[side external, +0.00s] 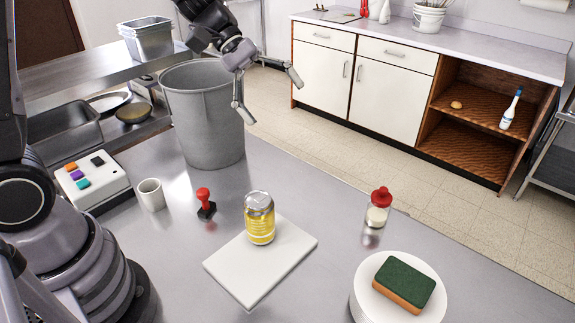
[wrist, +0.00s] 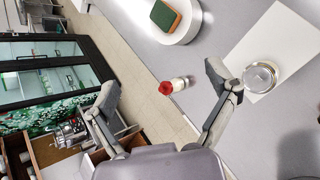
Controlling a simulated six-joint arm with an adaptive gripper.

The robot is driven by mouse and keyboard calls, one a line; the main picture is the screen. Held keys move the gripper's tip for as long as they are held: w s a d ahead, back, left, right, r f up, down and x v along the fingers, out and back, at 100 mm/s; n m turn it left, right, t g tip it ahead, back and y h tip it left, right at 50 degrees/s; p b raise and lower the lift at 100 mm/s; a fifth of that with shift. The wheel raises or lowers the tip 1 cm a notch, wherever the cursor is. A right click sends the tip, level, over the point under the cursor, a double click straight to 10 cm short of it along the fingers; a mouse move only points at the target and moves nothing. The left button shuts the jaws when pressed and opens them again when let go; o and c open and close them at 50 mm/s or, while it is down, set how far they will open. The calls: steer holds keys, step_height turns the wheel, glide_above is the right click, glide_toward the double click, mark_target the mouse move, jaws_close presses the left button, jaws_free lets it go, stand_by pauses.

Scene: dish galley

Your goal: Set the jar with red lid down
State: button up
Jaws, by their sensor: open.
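The jar with red lid (side external: 378,208) stands upright on the grey table, near its far edge and right of the white board. It also shows in the wrist view (wrist: 173,86), between and beyond my fingers. My gripper (side external: 270,95) is open and empty, raised high above the table near the large grey bin. The fingers are wide apart in the wrist view (wrist: 160,85). My gripper is well away from the jar and does not touch it.
A yellow can (side external: 260,218) stands on the white board (side external: 236,272). A green and orange sponge (side external: 404,282) lies on stacked white plates (side external: 432,305). A red-handled stamp (side external: 205,203), white mug (side external: 151,194), button box (side external: 92,180) and tall grey bin (side external: 205,115) stand leftward.

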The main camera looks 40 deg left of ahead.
steer(key=s+a+r+m+t+y, duration=0.2)
steer(key=s+a+r+m+y, duration=0.1)
steer(key=s+a, duration=0.4)
steer(key=s+a+r+m+t+y, duration=0.2)
steer(key=s+a+m+y, duration=0.3)
steer(key=s, duration=0.7)
steer(key=a+r+y, duration=0.1)
steer(key=a, duration=0.1)
steer(key=shift+a+m+t, duration=0.4)
steer(key=shift+s+r, duration=0.1)
